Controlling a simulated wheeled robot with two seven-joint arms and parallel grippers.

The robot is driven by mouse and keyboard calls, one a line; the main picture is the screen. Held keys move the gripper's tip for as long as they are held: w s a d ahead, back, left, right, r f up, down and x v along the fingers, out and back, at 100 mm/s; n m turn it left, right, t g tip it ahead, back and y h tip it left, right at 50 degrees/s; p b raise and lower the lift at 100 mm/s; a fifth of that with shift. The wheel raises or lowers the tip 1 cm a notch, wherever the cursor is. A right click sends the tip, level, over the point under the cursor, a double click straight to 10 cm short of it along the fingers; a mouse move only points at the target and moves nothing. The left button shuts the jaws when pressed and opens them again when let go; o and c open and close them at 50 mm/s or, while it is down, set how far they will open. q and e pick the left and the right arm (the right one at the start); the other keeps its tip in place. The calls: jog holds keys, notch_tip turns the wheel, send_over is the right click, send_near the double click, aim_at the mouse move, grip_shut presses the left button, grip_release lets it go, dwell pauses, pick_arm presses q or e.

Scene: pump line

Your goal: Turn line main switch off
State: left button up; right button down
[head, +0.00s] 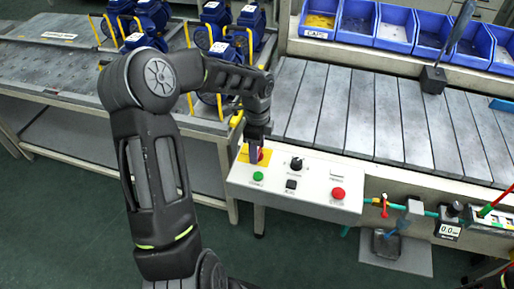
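A white control panel (318,200) is fixed at the near edge of the line. A black knob (296,163), a green button (258,176), a black button (291,184) and a red button (338,194) are also on the panel. My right gripper is out of view.
Several blue pumps (152,15) with yellow handles stand on the left bench (60,67). Blue bins (397,22) line the back of the slatted line top (371,114). A valve, gauge (450,230) and pipe sit right of the panel. Most of the slatted top is clear.

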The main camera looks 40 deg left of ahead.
pick_arm(q)
jog(key=c, duration=1.1)
jog(key=shift+o, duration=0.2)
jog(key=shift+n+b, duration=0.3)
jog(key=shift+n, duration=0.2)
jog(key=n+b, duration=0.1)
jog(key=n, duration=0.2)
jog(key=shift+n+b, duration=0.3)
jog(key=shift+n, duration=0.1)
jog(key=n+b, duration=0.1)
jog(key=n, duration=0.3)
jog(key=n+b, duration=0.1)
jog(key=n, duration=0.4)
jog(key=n+b, duration=0.1)
jog(key=n, duration=0.3)
